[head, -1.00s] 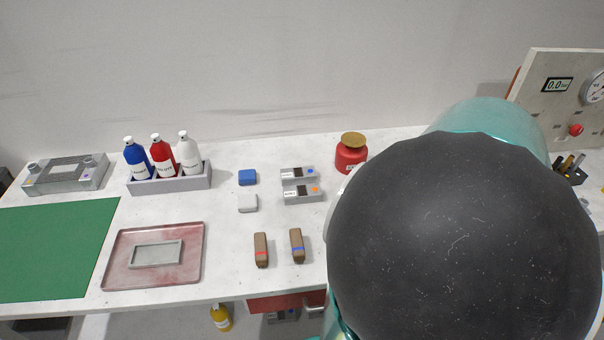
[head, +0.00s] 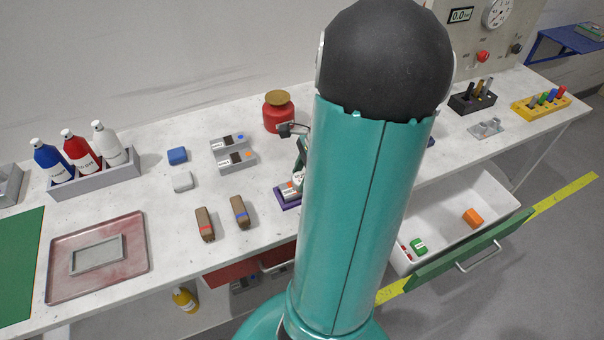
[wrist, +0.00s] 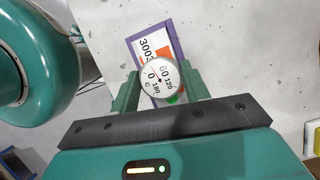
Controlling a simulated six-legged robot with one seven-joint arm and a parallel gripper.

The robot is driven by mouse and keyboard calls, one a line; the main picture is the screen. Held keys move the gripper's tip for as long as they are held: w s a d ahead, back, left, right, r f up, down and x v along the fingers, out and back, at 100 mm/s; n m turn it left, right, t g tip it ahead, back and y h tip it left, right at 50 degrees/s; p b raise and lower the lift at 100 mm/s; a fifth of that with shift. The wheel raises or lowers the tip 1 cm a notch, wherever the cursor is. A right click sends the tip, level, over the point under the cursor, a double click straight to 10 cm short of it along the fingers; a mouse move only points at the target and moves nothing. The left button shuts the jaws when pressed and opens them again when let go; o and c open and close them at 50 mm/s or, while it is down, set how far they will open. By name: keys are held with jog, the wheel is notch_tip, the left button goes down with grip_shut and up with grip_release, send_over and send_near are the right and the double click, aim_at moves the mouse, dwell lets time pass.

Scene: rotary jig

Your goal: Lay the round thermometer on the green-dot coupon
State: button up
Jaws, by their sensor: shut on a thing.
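The round thermometer (wrist: 159,79), a white dial with black numbers and a silver rim, sits between the two fingers of my gripper (wrist: 160,86) in the wrist view. My gripper is shut on it. Beneath it is a coupon (wrist: 148,46) in a purple holder, labelled 3003, with an orange patch. A bit of green shows beside the dial's lower right; the dial hides the rest. I cannot tell whether the dial touches the coupon. In the head view the purple holder (head: 284,200) is partly behind my arm, near the bench's front edge.
Brown blocks (head: 239,212) lie left of the holder. Grey boxes (head: 233,153) and a red pot (head: 278,111) stand behind. An open drawer (head: 482,195) with a green front (head: 470,253) juts out at right. A red tray (head: 140,262) lies left.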

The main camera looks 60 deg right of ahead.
jog(key=shift+f, duration=0.2)
jog(key=o, duration=1)
jog(key=shift+r, duration=0.1)
jog(key=v, duration=1.2)
jog(key=w+a+r+n+h, duration=0.1)
jog(key=w+a+r+n, duration=0.15)
jog(key=a+n, duration=0.45)
jog(key=w+a+r+n+h, duration=0.25)
jog(key=a+n, duration=0.25)
jog(key=a, duration=0.4)
jog(key=w+a+r+n, duration=0.25)
jog(key=a+n, duration=0.25)
jog(key=a, duration=0.4)
jog(key=s+a+n+t, duration=0.1)
jog(key=a+n, duration=0.2)
jog(key=a+n+t, duration=0.1)
jog(key=a+n, duration=0.2)
jog(key=s+a+n+t, duration=0.1)
jog(key=a+n, duration=0.2)
jog(key=shift+s+a, duration=0.1)
jog(key=shift+s, duration=0.2)
